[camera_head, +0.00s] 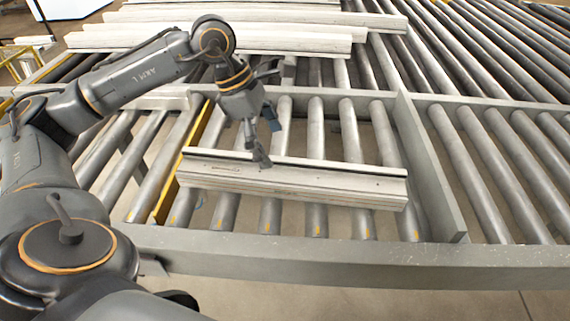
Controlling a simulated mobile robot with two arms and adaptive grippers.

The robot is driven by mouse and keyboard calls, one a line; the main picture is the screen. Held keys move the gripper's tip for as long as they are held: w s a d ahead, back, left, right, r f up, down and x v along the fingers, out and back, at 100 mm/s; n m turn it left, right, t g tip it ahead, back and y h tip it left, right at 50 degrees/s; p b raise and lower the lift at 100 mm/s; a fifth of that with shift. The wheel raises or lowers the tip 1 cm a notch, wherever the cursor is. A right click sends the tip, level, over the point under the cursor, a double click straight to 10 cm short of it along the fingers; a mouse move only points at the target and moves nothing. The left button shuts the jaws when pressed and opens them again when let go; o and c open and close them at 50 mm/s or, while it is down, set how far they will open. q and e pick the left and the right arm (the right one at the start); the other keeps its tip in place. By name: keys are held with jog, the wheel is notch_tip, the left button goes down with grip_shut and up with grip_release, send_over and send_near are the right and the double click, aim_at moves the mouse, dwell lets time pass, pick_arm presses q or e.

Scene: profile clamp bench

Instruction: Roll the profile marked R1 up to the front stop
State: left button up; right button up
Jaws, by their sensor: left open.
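A long pale profile (300,185) lies across the rollers of the front bay, slightly askew, its right end nearer the front. I cannot read an R1 mark on it. A grey beam (330,256) runs along the front edge of the rollers; bare roller ends show between it and the profile. I cannot tell whether this beam is the front stop. My left gripper (268,142) is open, with one fingertip down at the profile's back upper edge, left of its middle. I cannot tell whether it touches. My right gripper is not in view.
A yellow bar (188,160) borders the bay on the left, and a grey divider (432,175) borders it on the right. Several more profiles (210,40) lie on the rollers behind. The rollers (500,165) at the right are bare.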

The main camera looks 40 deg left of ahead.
aim_at(288, 174)
pick_arm(q)
jog(key=p+x, duration=0.2)
jog(key=x, duration=0.8)
jog(key=c, duration=1.8)
jog(key=shift+c, duration=0.2)
jog(key=shift+n+b, duration=0.35)
jog(key=shift+n, duration=0.15)
jog(key=o, duration=1.8)
jog(key=shift+o, duration=0.2)
